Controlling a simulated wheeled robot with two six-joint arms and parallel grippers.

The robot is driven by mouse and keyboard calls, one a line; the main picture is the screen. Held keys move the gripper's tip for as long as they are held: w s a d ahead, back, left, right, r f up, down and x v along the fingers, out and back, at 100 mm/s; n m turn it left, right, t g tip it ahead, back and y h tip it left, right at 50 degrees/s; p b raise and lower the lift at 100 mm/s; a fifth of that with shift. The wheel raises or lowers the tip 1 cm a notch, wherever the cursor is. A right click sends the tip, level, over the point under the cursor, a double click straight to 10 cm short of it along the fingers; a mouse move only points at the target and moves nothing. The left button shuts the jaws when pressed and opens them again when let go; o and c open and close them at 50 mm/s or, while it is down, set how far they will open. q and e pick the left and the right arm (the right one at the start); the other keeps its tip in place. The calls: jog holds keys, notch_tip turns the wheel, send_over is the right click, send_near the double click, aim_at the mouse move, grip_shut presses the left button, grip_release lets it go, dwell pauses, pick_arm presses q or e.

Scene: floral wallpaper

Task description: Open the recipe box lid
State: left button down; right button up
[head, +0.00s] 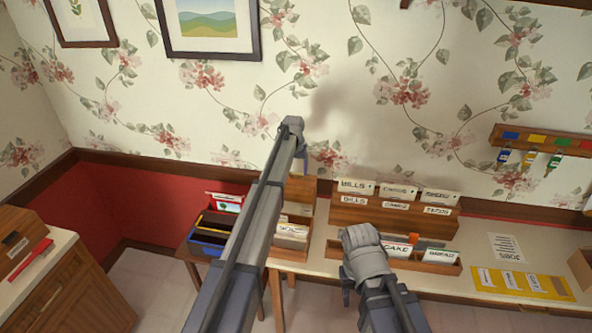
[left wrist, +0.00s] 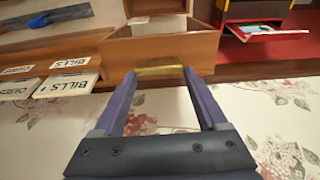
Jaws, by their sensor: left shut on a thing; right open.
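The wooden recipe box (head: 288,252) stands on the shelf, partly behind my left arm, with index cards (head: 292,232) showing inside. Its lid (head: 299,190) stands raised at the back of the box. In the left wrist view, which is upside down, the lid (left wrist: 160,52) shows with a brass tab (left wrist: 158,70) at its edge. My left gripper (left wrist: 158,74) is shut on this tab, one finger on each side.
A wooden card holder (head: 392,218) and a row of cards labelled CAKE and BREAD (head: 440,256) stand right of the box, close to my right gripper. Bins and folders (head: 212,232) are to the left. A yellow sheet (head: 522,283) lies far right. The wallpapered wall is close behind.

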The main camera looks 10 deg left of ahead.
pick_arm(q)
jog(key=shift+w, duration=0.1)
grip_release()
jog(key=shift+f, duration=0.1)
dwell(0.3)
jog(key=p+v, duration=0.7)
jog(key=v, duration=0.1)
jog(key=shift+p, duration=0.35)
jog(key=shift+f, duration=0.1)
